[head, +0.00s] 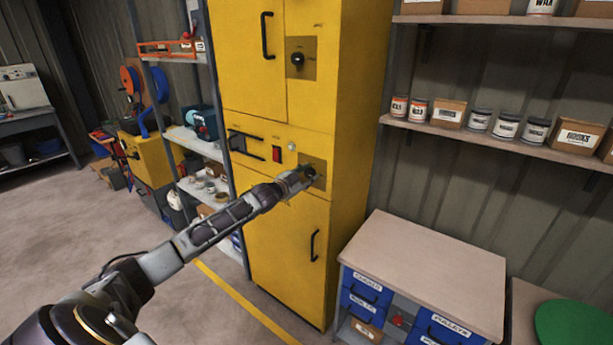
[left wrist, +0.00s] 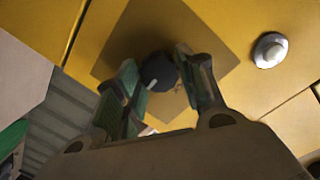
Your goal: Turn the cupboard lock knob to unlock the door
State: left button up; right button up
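The tall yellow cupboard (head: 290,235) stands in the middle of the head view, its doors closed. A dark round knob on a square brownish plate (head: 318,163) sits on its middle band, mostly hidden by my left gripper (head: 306,174) in the head view. In the left wrist view the knob (left wrist: 158,72) shows a pale pointer mark and lies between the two fingers of my left gripper (left wrist: 160,78). The fingers look closed against its sides. Another black knob (head: 297,59) on a plate is on the upper door. My right gripper is not in view.
A low drawer unit (head: 430,262) stands to the right, below shelves of jars. Open floor (head: 90,225) lies left.

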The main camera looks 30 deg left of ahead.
pick_arm(q)
jog(key=shift+o, duration=1.2)
jog(key=shift+s, duration=0.1)
jog(key=shift+s, duration=0.1)
jog(key=s+a+r, duration=0.1)
jog(key=s, duration=1)
jog(key=shift+s, duration=0.25)
dwell(0.4)
dwell(0.8)
